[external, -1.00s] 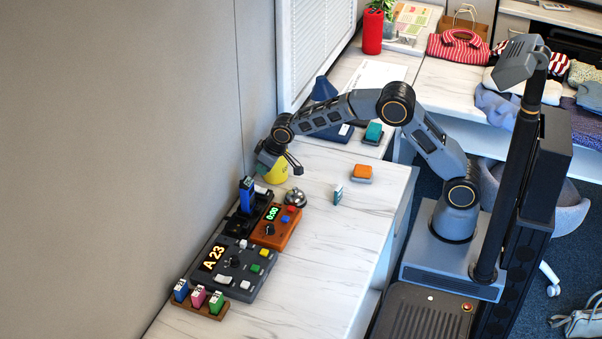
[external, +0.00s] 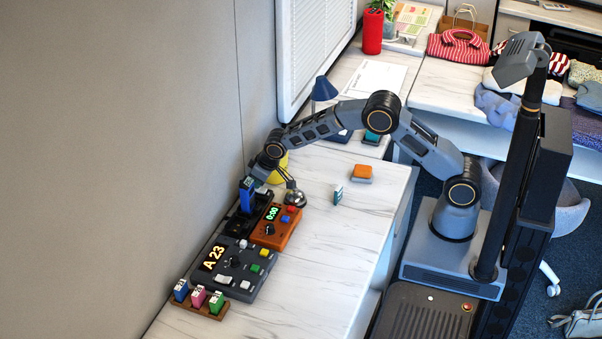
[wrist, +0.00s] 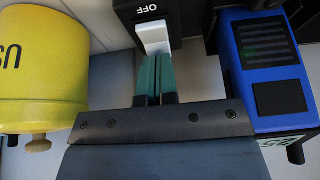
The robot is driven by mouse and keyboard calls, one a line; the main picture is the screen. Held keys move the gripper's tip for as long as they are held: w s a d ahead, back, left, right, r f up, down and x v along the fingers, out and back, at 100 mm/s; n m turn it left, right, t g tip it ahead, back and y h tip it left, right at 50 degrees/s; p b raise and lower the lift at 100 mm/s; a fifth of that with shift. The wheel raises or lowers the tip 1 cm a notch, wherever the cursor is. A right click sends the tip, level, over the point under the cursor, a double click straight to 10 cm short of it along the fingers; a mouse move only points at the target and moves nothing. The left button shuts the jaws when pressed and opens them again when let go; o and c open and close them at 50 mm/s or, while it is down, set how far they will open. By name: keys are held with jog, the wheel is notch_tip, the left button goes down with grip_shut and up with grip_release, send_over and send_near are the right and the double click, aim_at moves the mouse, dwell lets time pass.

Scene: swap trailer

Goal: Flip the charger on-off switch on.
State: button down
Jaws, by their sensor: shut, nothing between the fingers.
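The charger's on-off switch (wrist: 153,36) is a white rocker in a black housing (wrist: 150,11) marked OFF, at the top middle of the wrist view. My gripper (wrist: 156,62) is shut and empty, its two teal fingertips side by side just below the white rocker. I cannot tell whether they touch it. In the external view my gripper (external: 262,182) is over the back end of the black charger (external: 236,225), and the switch is hidden there. A blue battery-like block (external: 247,196) stands in the charger; it also shows at the right of the wrist view (wrist: 262,65).
A yellow mug-like container (wrist: 42,65) stands close left of my gripper in the wrist view. A silver bell (external: 295,198) and an orange timer box (external: 276,227) are near the charger. The wall is close behind. The counter's right side (external: 330,235) is mostly clear.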

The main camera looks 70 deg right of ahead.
jog(key=shift+w+f+b, duration=0.25)
jog(key=shift+f+b, duration=0.4)
jog(key=shift+b, duration=0.15)
jog(key=shift+s+r+p, duration=0.1)
jog(key=shift+r+p, duration=0.2)
jog(key=shift+p, duration=0.05)
jog(key=shift+s+f, duration=0.1)
jog(key=shift+s, duration=0.75)
jog(key=v, duration=1.4)
jog(key=shift+w+r, duration=0.25)
jog(key=shift+r, duration=0.05)
